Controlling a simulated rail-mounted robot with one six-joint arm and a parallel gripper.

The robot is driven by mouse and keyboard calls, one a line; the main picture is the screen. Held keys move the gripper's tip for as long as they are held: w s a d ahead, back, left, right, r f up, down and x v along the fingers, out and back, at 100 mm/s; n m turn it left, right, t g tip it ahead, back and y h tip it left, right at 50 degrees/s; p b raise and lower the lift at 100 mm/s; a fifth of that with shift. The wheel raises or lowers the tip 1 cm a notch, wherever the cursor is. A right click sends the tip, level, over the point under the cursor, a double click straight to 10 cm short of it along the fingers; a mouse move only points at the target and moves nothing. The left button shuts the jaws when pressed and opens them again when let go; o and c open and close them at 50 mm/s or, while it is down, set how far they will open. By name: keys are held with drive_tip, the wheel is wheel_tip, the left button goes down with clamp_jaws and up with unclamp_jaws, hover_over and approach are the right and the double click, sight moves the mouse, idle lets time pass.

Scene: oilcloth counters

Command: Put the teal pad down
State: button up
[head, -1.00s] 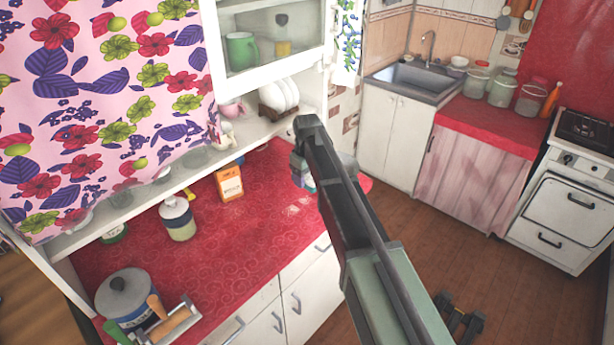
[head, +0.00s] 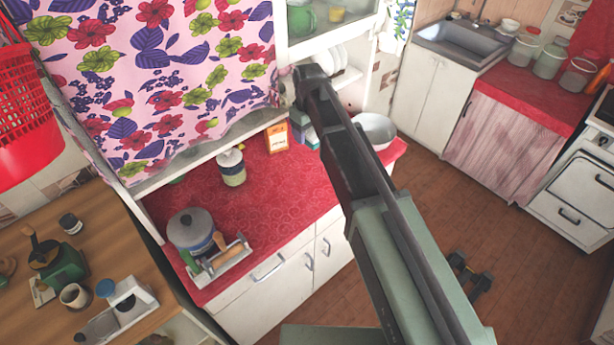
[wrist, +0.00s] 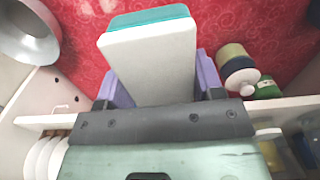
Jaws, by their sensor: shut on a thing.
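The teal pad (wrist: 150,18) is a block with a teal layer and a broad off-white face. It sits between the purple-lined fingers of my gripper (wrist: 160,85), which is shut on it. In the wrist view the red patterned counter (wrist: 85,75) lies beyond the pad; I cannot tell whether they touch. In the head view my arm hides most of my gripper (head: 309,138), which is low over the back of the red counter (head: 275,205), right of an orange box (head: 277,138). Only a sliver of teal shows there.
A metal bowl (head: 376,130) stands right of my gripper. A white-lidded jar (head: 231,167) and a grey-lidded pot (head: 190,230) stand left. A shelf edge (wrist: 280,105) with white plates (wrist: 42,158) is close to my gripper. The counter's middle front is clear.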

sight(309, 183)
drive_tip(key=shift+s+f, duration=0.15)
drive_tip(key=shift+s, duration=0.15)
drive_tip(key=f+b, duration=2)
drive_tip(key=b, duration=0.1)
drive_tip(key=shift+w+d+f, duration=0.15)
drive_tip(key=shift+w+f, duration=0.05)
drive_tip(key=shift+f, duration=0.15)
drive_tip(key=shift+r+p, duration=0.3)
drive_tip(key=shift+p, duration=0.05)
drive_tip(key=shift+f, duration=0.2)
drive_tip(key=o, duration=0.9)
drive_tip(key=shift+c, duration=0.2)
wheel_tip(309, 183, up, 12)
drive_tip(key=p, duration=1.2)
drive_tip(key=shift+r, duration=0.2)
